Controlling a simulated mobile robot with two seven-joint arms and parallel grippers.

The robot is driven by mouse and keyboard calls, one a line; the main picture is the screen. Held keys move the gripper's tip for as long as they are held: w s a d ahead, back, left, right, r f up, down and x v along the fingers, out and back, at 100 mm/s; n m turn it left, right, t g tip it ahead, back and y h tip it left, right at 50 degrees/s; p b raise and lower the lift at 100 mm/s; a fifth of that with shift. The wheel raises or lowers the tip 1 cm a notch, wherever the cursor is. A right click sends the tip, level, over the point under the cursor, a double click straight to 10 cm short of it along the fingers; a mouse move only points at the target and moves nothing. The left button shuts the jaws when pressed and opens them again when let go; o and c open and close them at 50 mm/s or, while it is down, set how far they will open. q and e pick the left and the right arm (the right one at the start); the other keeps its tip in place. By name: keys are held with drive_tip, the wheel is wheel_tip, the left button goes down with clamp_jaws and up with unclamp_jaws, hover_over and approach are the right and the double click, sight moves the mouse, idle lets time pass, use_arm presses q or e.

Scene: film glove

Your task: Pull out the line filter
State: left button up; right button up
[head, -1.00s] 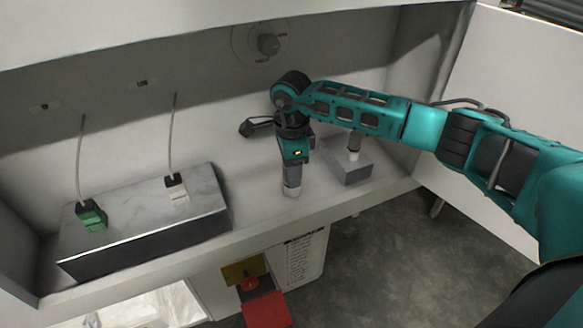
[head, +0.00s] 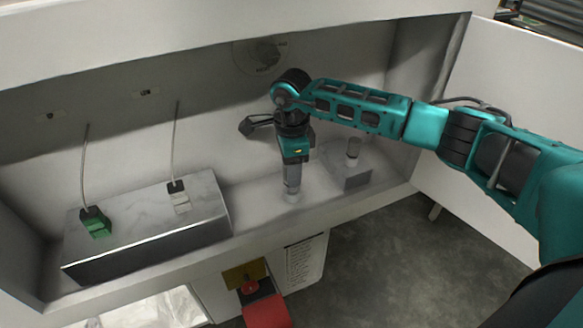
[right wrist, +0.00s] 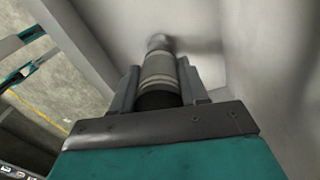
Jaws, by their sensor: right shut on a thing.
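The line filter appears to be the grey cylinder (head: 291,184) standing upright low on the white shelf. My right gripper (head: 292,172) points down and is shut on it from above. In the right wrist view the cylinder (right wrist: 159,72), with pale bands and a dark end, sits between the two fingers of the right gripper (right wrist: 160,88). A pale round spot shows around its lower end on the shelf; I cannot tell whether the cylinder touches it. My left gripper is not in view.
A grey block (head: 352,180) with an upright cylinder (head: 353,150) stands just right of my gripper.

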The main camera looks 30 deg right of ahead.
drive_tip(key=shift+r+p, duration=0.85)
drive_tip(key=shift+r, duration=0.5)
drive_tip(key=shift+r+p, duration=1.05)
drive_tip(key=shift+r, duration=0.5)
drive_tip(key=shift+s+f, duration=0.1)
